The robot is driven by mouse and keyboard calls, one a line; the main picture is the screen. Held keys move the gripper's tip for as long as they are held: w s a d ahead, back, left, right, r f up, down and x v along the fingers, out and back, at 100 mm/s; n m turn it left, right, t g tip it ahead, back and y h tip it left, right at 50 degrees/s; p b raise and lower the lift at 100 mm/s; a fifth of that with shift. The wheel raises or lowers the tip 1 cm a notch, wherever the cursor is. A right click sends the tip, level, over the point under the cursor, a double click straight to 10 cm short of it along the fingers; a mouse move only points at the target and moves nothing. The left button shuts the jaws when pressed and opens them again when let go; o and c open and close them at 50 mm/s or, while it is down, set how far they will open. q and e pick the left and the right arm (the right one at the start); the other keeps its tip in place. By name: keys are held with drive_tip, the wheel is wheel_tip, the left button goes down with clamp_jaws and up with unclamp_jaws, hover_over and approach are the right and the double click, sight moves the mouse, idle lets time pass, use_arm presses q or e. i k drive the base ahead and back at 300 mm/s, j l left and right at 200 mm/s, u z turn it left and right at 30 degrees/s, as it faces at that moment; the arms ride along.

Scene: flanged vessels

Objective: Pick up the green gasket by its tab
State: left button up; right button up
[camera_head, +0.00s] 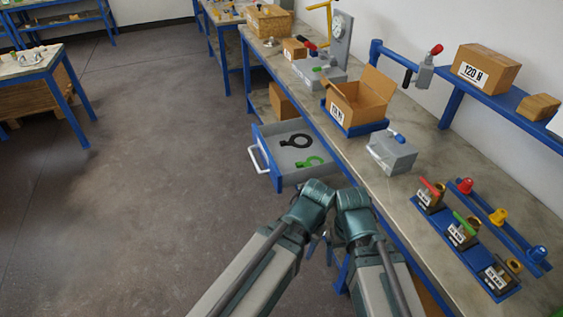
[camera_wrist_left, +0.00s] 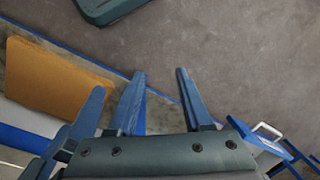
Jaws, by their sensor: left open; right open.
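The green gasket (camera_head: 313,161) lies flat in the open drawer (camera_head: 262,160), near its front right part; its narrow tab (camera_head: 300,164) points left. Both my arms reach in from the bottom of the head view, and their wrists are close together just short of the drawer. My left gripper (camera_wrist_left: 160,72) is open and empty in the left wrist view; in the head view it is mostly hidden under the wrist. My right gripper (camera_head: 329,243) is open below its wrist, small and partly hidden. Neither gripper touches the gasket.
A black gasket (camera_head: 296,141) lies behind the green one. The drawer has a white handle (camera_head: 258,158) and hangs from the workbench (camera_head: 425,195). Floor at left is clear.

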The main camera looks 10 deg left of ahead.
sight(307, 163)
drive_tip(key=i+j+z, duration=0.3)
drive_tip(key=j+z, duration=0.25)
drive_tip(key=i+j+z, duration=0.3)
drive_tip(key=j+z, duration=0.25)
drive_tip(key=j, duration=0.15)
